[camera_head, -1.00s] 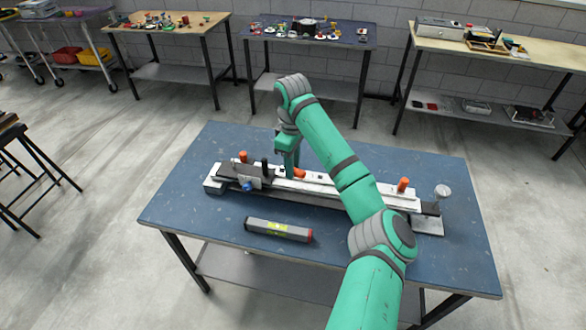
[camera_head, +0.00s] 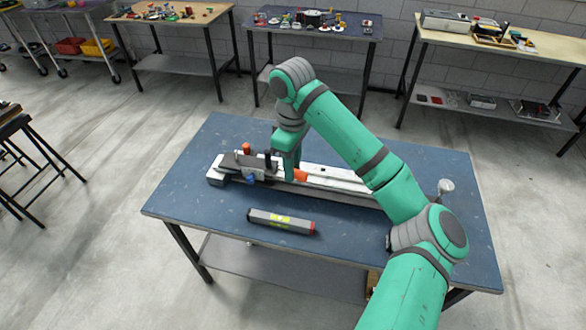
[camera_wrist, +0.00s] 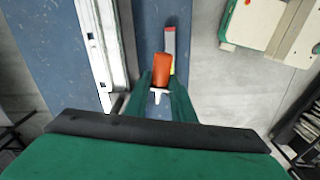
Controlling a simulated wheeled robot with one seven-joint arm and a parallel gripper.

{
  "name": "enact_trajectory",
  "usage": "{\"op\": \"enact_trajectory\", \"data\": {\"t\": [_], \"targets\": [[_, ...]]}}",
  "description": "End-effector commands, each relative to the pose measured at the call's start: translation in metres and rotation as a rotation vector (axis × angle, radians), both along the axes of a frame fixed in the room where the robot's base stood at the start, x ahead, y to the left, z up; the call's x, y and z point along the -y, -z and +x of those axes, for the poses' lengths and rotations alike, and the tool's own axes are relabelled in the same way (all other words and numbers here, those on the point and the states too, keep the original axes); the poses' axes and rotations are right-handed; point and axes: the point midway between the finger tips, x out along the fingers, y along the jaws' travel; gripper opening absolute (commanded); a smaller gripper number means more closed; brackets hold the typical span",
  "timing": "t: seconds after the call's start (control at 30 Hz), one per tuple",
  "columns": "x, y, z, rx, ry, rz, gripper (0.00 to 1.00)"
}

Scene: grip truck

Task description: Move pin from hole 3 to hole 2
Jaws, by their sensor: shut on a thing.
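My gripper (camera_wrist: 161,84) is shut on an orange pin (camera_wrist: 161,70) with a white tip, seen between the green fingers in the wrist view. In the head view the gripper (camera_head: 291,172) and this pin (camera_head: 301,175) are in front of the middle of the long white and grey rail fixture (camera_head: 335,178). In the wrist view the pin appears beside the rail (camera_wrist: 101,45), apart from it. Another orange pin (camera_head: 246,148) stands at the rail's left end. The holes and their numbers cannot be made out. My arm hides the rail's right end.
A grey bar with a red end (camera_head: 281,221) lies on the blue table (camera_head: 190,205) in front of the rail. A small pale round-topped object (camera_head: 445,187) stands at the table's right. The front left of the table is clear. Other tables stand behind.

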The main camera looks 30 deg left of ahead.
Motion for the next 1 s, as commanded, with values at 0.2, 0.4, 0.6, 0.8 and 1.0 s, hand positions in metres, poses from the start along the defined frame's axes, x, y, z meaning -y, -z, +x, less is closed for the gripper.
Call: {"op": "enact_trajectory", "data": {"t": [0.2,0.4,0.6,0.8,1.0], "targets": [[0.001,-0.012,0.001,0.001,0.003,0.0,0.0],[0.002,-0.022,0.001,0.0,0.003,0.0,0.0],[0.001,-0.032,0.001,0.001,0.001,0.0,0.0],[0.001,-0.042,0.001,0.001,0.001,0.0,0.0],[0.0,-0.052,0.001,0.0,0.001,0.001,0.0]]}}
